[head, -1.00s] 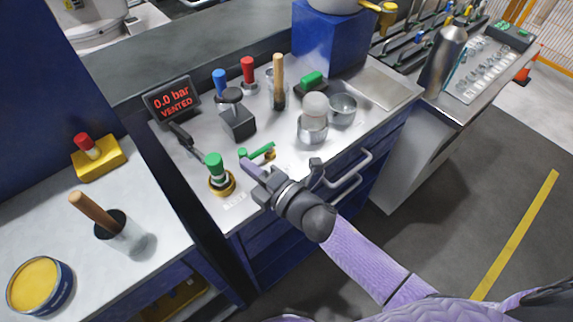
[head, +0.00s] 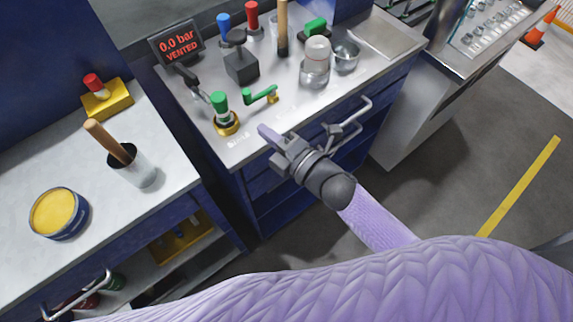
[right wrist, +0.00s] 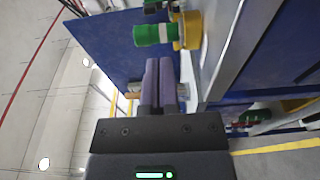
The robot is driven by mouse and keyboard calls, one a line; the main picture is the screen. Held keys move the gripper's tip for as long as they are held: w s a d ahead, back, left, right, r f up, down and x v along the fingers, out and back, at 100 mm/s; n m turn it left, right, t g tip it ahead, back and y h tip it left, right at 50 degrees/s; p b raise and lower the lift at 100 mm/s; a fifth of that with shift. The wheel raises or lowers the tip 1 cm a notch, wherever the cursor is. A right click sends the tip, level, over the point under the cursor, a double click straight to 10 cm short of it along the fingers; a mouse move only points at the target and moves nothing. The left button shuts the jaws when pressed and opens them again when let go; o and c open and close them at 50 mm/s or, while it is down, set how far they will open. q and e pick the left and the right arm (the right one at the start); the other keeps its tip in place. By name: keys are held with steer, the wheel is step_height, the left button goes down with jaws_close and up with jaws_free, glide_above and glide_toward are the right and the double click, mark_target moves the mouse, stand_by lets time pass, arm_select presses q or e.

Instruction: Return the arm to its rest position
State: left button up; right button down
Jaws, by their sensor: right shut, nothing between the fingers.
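My right gripper (head: 268,136) is shut and empty in the head view, held off the front edge of the workbench (head: 205,143). In the right wrist view its two purple fingers (right wrist: 160,85) lie together with nothing between them. Its arm comes in from the lower right. The green-capped brass valve (head: 222,110) stands on the bench just left of the fingertips; it also shows in the right wrist view (right wrist: 153,35). A green lever handle (head: 262,94) lies on the bench behind the fingertips. My left gripper is not in view.
A display (head: 177,44) reads "0.0 bar VENTED". Blue drawers (head: 270,205) with bar handles lie below and behind the gripper. The floor (head: 440,190) at the right is open.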

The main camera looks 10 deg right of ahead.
steer(key=s+d, duration=0.2)
steer(key=s, duration=0.5)
steer(key=s+d+f+m+g+h, duration=0.35)
steer(key=f+m, duration=0.25)
steer(key=f, duration=0.4)
steer(key=s+d+f+m+g+h, duration=0.2)
steer(key=d+f+m+h, duration=0.25)
steer(key=f, duration=0.45)
steer(key=s+d+f+m+g+h, duration=0.1)
steer(key=s+f+m+g, duration=0.3)
steer(key=s, duration=0.7)
steer(key=s+d+f+m+g+h, duration=0.1)
steer(key=s+f+m+g, duration=0.4)
steer(key=s, duration=0.7)
step_height(320, 180, down, 4)
steer(key=d+m, duration=0.1)
steer(key=m, duration=0.1)
steer(key=shift+d+r+m, duration=0.2)
steer(key=shift+m, duration=0.15)
